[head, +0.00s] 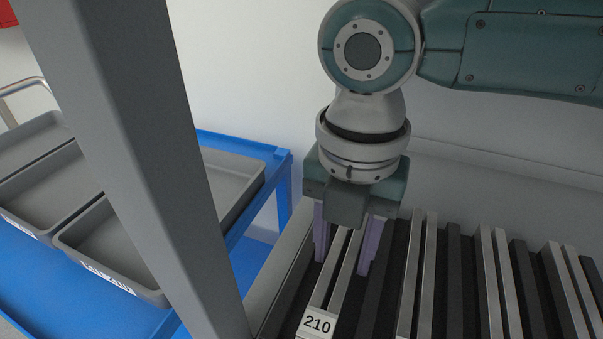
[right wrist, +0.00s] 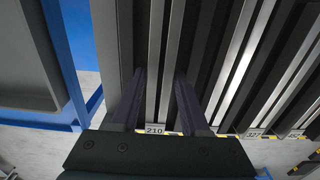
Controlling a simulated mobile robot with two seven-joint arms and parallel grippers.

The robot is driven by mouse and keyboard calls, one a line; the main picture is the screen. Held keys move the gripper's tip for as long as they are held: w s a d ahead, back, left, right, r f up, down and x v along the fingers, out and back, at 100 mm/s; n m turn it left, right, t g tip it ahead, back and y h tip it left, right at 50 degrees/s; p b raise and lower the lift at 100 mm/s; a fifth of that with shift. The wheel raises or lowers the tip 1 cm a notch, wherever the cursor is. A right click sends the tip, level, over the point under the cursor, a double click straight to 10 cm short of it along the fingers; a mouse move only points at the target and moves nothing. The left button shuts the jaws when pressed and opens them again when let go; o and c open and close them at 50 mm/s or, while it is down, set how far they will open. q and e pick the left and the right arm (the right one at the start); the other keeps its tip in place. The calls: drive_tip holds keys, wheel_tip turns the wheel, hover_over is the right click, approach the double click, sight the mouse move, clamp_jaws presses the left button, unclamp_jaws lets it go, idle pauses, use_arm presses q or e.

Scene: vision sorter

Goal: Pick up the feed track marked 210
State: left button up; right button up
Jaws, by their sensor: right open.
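The feed track marked 210 (head: 331,285) is a pair of light metal rails with a white label at its near end, leftmost in the row. It also shows in the right wrist view (right wrist: 154,100), running between the fingers, its label near the gripper body. My right gripper (head: 343,262) points down over this track, with one purple finger on each side of it. The gripper (right wrist: 160,92) is open, with gaps between fingers and rails in the wrist view. How deep the fingertips reach is hard to tell. My left gripper is not in view.
More metal tracks (head: 417,270) and dark bars stand in a row to the right, close together. A grey post (head: 150,150) crosses the left side. Beyond it, a blue cart (head: 245,143) holds grey trays (head: 110,255). A pale wall is behind.

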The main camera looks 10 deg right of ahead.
clamp_jaws()
drive_tip(key=shift+r, duration=0.1)
idle(1.2)
